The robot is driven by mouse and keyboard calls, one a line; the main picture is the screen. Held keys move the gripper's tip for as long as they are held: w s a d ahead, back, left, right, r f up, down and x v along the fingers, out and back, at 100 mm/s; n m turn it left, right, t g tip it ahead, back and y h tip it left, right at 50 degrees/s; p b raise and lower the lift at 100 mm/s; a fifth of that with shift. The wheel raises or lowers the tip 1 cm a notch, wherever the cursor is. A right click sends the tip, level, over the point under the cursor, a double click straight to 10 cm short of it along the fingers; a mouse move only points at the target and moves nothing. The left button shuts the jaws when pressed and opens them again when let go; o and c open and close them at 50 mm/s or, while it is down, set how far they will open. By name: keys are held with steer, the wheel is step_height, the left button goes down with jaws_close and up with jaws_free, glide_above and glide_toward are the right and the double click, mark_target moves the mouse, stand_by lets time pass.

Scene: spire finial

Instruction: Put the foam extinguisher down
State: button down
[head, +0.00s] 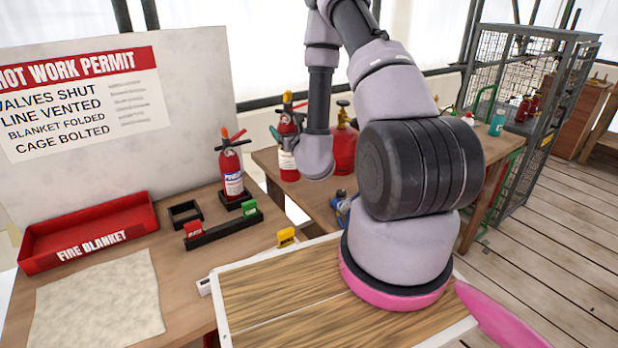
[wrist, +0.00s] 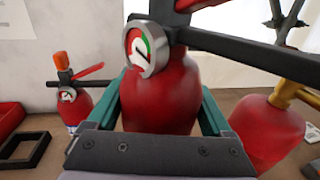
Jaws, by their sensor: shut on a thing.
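The foam extinguisher (head: 289,155) is red with a pale label and a yellow top, upright beside my arm in the head view. The wrist view shows its red body, gauge and black handle close up (wrist: 160,95). My gripper (wrist: 165,108) is shut on its body, with a teal finger on each side. In the head view my arm hides most of the gripper. The extinguisher's base shows near the rear table's left end; I cannot tell whether it touches anything.
An empty black square holder (head: 185,213) sits on the left table. Another extinguisher (head: 232,172) with a blue label stands right of it, behind a black rack (head: 222,232) with red and green tags. A red fire blanket tray (head: 88,232) is left. A red cylinder (head: 342,148) stands on the rear table.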

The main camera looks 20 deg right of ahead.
steer(key=w+f, duration=0.2)
steer(key=w, duration=0.4)
steer(key=shift+w+d+r+n+g+y, duration=0.5)
steer(key=shift+d+r+n+g+y, duration=1)
steer(key=shift+d+r+n+y, duration=2.35)
steer(key=a+f+y, duration=0.2)
steer(key=a+f, duration=0.1)
steer(key=f, duration=0.8)
steer(key=shift+m, duration=0.45)
steer(key=shift+f, duration=0.1)
jaws_free()
steer(key=shift+f, duration=0.1)
